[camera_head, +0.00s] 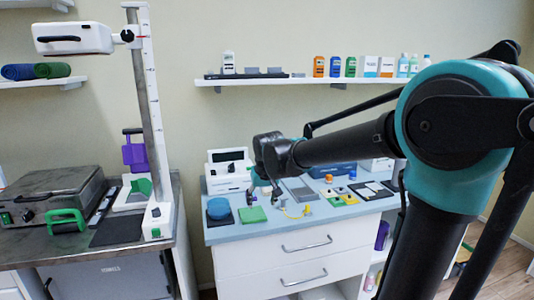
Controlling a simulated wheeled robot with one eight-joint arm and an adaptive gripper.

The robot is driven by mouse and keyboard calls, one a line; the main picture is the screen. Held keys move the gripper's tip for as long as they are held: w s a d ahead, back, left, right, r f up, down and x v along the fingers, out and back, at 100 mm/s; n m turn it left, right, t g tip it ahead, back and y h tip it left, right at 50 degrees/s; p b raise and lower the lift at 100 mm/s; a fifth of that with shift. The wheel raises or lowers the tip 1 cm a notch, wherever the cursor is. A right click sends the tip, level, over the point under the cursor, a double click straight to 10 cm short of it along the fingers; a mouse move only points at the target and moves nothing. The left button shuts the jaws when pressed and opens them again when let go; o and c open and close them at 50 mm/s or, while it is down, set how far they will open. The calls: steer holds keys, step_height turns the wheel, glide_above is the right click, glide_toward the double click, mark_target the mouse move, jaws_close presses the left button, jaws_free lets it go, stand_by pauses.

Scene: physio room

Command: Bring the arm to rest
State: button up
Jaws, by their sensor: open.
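My arm reaches in from the right, with a large teal joint near the picture's right side and a dark link running left. Its end bends down over the white drawer cabinet's pale blue top (232,233). My gripper (263,192) hangs there, small in view, open and apparently empty. A green cloth-like square (252,215) and a round blue item (219,208) lie below and left of it. I cannot tell the exact gap between my gripper and the top.
A white device (228,170) stands behind my gripper. Small coloured items, a grey panel (299,189) and a dark-framed tray (371,191) lie to the right. A tall post (148,100) rises at the left, beside a metal heater box (52,190). A wall shelf (300,80) holds bottles.

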steer(key=s+d+f+m, duration=0.1)
steer(key=s+d+f, duration=0.7)
steer(key=s+d, duration=0.2)
steer(key=s+d+f+m+h, duration=0.1)
steer(key=s+d+f, duration=0.6)
steer(key=s+d, duration=0.3)
steer(key=shift+s+d+f+m, duration=0.3)
steer(key=shift+d+f+m, duration=0.1)
steer(key=shift+o, duration=0.5)
steer(key=shift+r, duration=0.1)
